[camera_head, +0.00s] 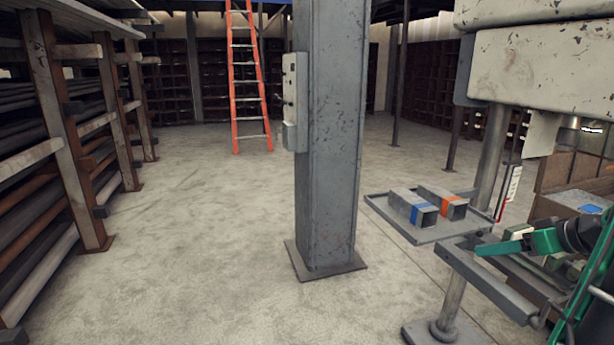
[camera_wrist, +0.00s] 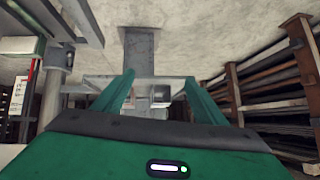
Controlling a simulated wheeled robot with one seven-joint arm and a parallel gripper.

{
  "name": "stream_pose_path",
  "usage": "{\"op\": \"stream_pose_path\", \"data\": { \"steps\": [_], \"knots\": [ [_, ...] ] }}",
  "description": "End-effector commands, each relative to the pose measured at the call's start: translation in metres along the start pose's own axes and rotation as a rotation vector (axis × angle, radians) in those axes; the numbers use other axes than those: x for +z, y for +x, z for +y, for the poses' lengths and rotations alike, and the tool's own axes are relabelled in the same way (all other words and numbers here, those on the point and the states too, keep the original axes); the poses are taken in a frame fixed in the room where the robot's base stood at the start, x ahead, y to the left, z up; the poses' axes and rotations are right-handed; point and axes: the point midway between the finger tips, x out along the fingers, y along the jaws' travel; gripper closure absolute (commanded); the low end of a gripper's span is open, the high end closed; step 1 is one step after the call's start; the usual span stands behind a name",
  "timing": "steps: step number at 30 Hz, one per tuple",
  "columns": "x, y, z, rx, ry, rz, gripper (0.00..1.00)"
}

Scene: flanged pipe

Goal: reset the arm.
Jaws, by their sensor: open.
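My gripper (camera_head: 497,240) is at the right in the head view, green with a dark joint behind it, beside the grey metal stand. In the wrist view its two green fingers (camera_wrist: 158,84) stand apart, and I see nothing held between them. Two grey metal blocks, one with a blue band (camera_head: 412,207) and one with an orange band (camera_head: 443,202), lie side by side on a flat grey tray (camera_head: 418,238), beyond my gripper and apart from it.
A grey steel column (camera_head: 335,140) stands mid-floor; it also shows in the wrist view (camera_wrist: 139,45). A worn grey machine (camera_head: 545,70) hangs over the tray area. A pipe rack (camera_head: 60,150) lines the left. An orange ladder (camera_head: 247,85) stands behind. Open floor lies left of the column.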

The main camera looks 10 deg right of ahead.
Motion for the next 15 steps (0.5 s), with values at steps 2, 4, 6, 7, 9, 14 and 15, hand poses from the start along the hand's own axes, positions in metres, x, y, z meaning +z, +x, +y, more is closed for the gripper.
{"op": "stream_pose_path", "data": {
  "steps": [2,4,6,7,9,14,15],
  "knots": [
    [0.004,0.008,-0.021,-0.013,0.016,-0.071,0.35],
    [0.013,0.013,-0.04,-0.017,0.044,-0.149,0.35],
    [0.023,0.015,-0.06,-0.011,0.077,-0.233,0.35],
    [0.028,0.015,-0.068,-0.008,0.092,-0.268,0.35],
    [0.039,0.013,-0.086,0.008,0.129,-0.347,0.35],
    [0.066,-0.001,-0.124,0.073,0.219,-0.506,0.35],
    [0.072,-0.006,-0.132,0.095,0.244,-0.542,0.35]
  ]
}}
